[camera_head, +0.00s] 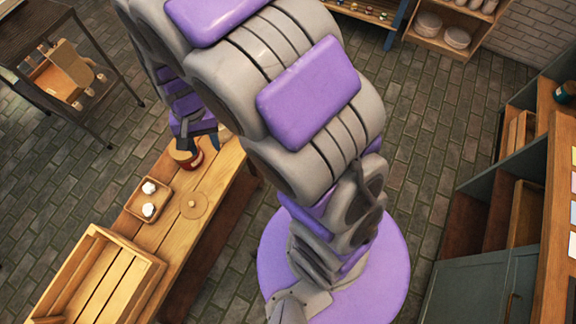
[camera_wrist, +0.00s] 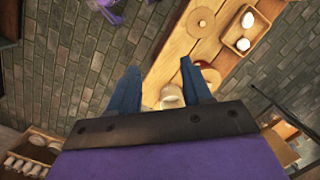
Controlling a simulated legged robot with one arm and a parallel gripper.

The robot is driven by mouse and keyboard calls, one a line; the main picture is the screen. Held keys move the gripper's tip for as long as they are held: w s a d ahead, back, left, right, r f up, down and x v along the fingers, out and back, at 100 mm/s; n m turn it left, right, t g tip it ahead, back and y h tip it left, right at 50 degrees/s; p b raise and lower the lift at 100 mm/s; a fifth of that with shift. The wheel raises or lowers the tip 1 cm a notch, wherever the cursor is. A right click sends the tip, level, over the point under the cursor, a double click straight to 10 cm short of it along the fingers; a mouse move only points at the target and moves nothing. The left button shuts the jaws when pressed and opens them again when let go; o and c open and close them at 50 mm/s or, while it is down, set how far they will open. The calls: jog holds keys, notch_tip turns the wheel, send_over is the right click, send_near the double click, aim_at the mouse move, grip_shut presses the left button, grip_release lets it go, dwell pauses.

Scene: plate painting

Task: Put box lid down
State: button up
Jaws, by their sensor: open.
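A round wooden lid (camera_head: 193,204) with a small knob lies flat on the wooden table (camera_head: 165,235). It also shows in the wrist view (camera_wrist: 200,23), beyond my fingertips. My gripper (camera_head: 200,148) is over the far end of the table. In the wrist view my gripper (camera_wrist: 161,72) has its two blue fingers spread wide, apart from the lid. A small red container (camera_head: 194,163) with a tan top stands below the fingers, partly hidden by them. A pale round thing (camera_wrist: 172,93) shows between the fingers in the wrist view; I cannot tell whether they touch it.
A small tray (camera_head: 137,213) with two white pieces (camera_head: 149,187) lies beside the lid. A large slatted wooden crate (camera_head: 85,290) fills the table's near end. Shelves (camera_head: 510,215) stand at the right, and a dark table (camera_head: 45,60) at the upper left.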

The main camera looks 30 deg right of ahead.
jog(key=s+d+r+n, duration=0.1)
jog(key=s+d+r, duration=0.2)
jog(key=s, duration=0.4)
jog(key=s+d+r+n, duration=0.1)
jog(key=s+d+r, duration=0.3)
jog(key=s, duration=0.4)
jog(key=s+d+r+n, duration=0.1)
jog(key=s+d+r, duration=0.3)
jog(key=s, duration=0.3)
jog(key=shift+s+d+r+n+h, duration=0.2)
jog(key=shift+r+n+h, duration=0.15)
jog(key=shift+r, duration=0.3)
jog(key=shift+w, duration=0.1)
